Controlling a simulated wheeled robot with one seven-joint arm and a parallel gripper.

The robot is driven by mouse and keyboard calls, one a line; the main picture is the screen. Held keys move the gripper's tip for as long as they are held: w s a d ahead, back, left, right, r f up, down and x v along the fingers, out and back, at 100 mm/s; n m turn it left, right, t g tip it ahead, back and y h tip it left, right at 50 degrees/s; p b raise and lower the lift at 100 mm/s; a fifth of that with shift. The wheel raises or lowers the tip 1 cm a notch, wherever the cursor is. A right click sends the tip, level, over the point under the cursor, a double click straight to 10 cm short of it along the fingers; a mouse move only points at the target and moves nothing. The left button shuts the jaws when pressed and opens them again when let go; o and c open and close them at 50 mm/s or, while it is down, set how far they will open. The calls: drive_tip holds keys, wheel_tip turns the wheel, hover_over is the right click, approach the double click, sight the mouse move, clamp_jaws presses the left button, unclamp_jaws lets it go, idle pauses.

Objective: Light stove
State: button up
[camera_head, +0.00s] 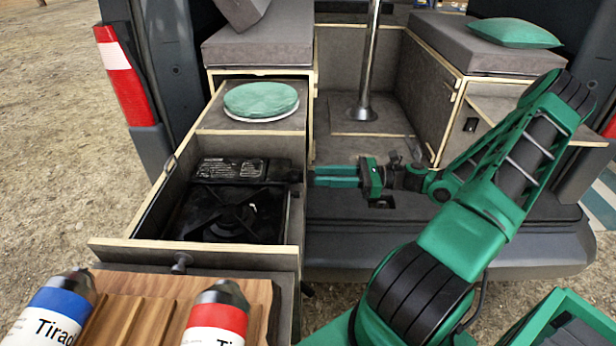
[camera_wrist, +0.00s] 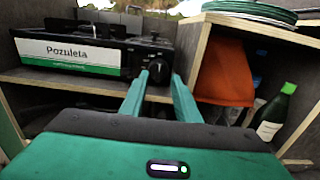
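The black camping stove (camera_head: 222,221) sits in the pulled-out drawer, its grate towards the front and a labelled black section behind it. In the wrist view the stove (camera_wrist: 84,51) shows a white and green "Pazuleta" label on its front. Its round black control knob (camera_wrist: 158,71) is right of that label. My gripper (camera_head: 310,176) reaches in from the right at the drawer's side. In the wrist view my gripper (camera_wrist: 160,76) has its green fingers apart, one on each side of the knob. I cannot tell whether either finger touches it. No flame is visible.
The drawer's wooden rim (camera_head: 190,249) surrounds the stove. A green round plate stack (camera_head: 261,99) is behind it. A cutting board (camera_head: 143,312) with two bottles is in front. An orange cloth (camera_wrist: 224,76) and a green bottle (camera_wrist: 272,113) are in the compartment right of the knob.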

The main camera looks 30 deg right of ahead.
sight(298, 177)
drive_tip(key=shift+x, duration=2.15)
clamp_jaws()
